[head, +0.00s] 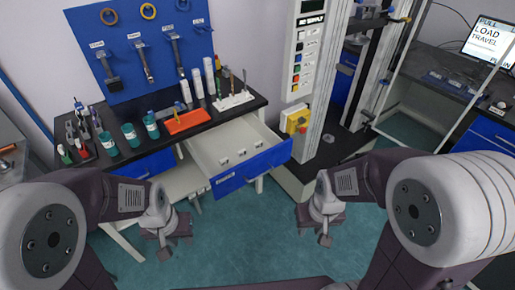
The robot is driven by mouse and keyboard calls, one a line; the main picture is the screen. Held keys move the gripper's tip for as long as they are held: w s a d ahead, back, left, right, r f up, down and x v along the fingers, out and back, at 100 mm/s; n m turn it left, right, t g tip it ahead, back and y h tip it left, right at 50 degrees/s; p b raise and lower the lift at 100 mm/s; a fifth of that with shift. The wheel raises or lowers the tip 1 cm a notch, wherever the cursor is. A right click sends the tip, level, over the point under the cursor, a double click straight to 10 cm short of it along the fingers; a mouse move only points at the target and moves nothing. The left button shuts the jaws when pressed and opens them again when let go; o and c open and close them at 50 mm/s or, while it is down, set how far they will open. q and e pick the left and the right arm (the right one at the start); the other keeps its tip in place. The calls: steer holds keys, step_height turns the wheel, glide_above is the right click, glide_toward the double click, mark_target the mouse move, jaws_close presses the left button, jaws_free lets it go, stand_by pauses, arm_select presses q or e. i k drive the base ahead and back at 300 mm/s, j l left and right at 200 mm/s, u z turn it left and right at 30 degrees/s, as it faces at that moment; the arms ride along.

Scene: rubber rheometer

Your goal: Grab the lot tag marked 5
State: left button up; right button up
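A white drawer with a blue front (251,171) stands pulled out below the bench. Small pale pieces with dark marks lie inside it: a left one (225,162), a middle one (241,154) and a right one (257,146). They look like the lot tags, but the marks are too small to read, so I cannot tell which is 5. My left gripper (172,238) hangs in front and to the left of the drawer. My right gripper (323,228) hangs in front and to the right. Both point down, apart from the drawer and seemingly empty; their finger gaps are unclear.
The black bench (150,145) carries teal cups (131,134), an orange tray (187,122), white bottles (197,83) and a white rack (234,100). Tools hang on a blue board (140,45). A tall machine frame (330,70) stands right of the drawer. Floor before the drawer is clear.

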mark_target(243, 152)
steer(key=i+u, duration=0.45)
steer(key=i+l+u, duration=0.15)
steer(key=i+u, duration=0.25)
steer(key=i, duration=0.2)
